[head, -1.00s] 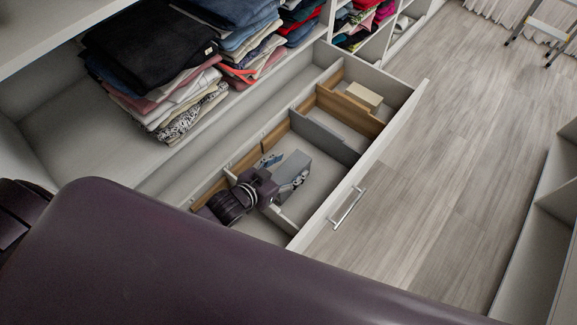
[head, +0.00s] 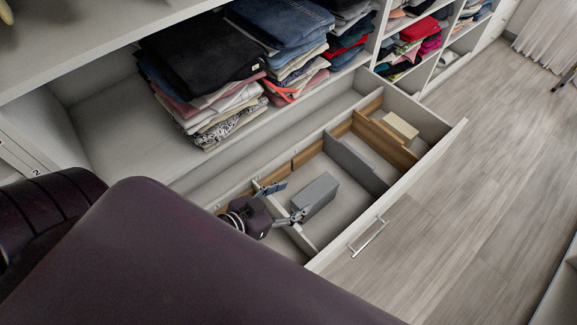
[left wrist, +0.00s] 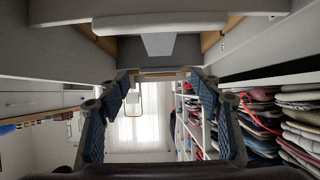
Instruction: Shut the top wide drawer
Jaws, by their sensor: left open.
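The wide drawer (head: 420,167) is pulled out from the cubby shelving, its front panel and bar handle (head: 368,237) facing the floor on the right. It is divided inside by wood and grey partitions. My left gripper (head: 285,202) is over the drawer's nearer compartments, fingers apart with nothing visible between them. It is inside the front panel, away from the handle; I cannot tell whether it touches a partition. Its two fingers (left wrist: 160,95) also stand apart in the left wrist view. My arm hides the drawer's near end. My right gripper is not seen.
A grey box (head: 315,192) lies in the drawer beside my left gripper, and a cream box (head: 401,126) lies in the far compartment. Folded clothes (head: 205,75) fill the shelf behind the drawer. The wood floor (head: 470,220) in front is clear.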

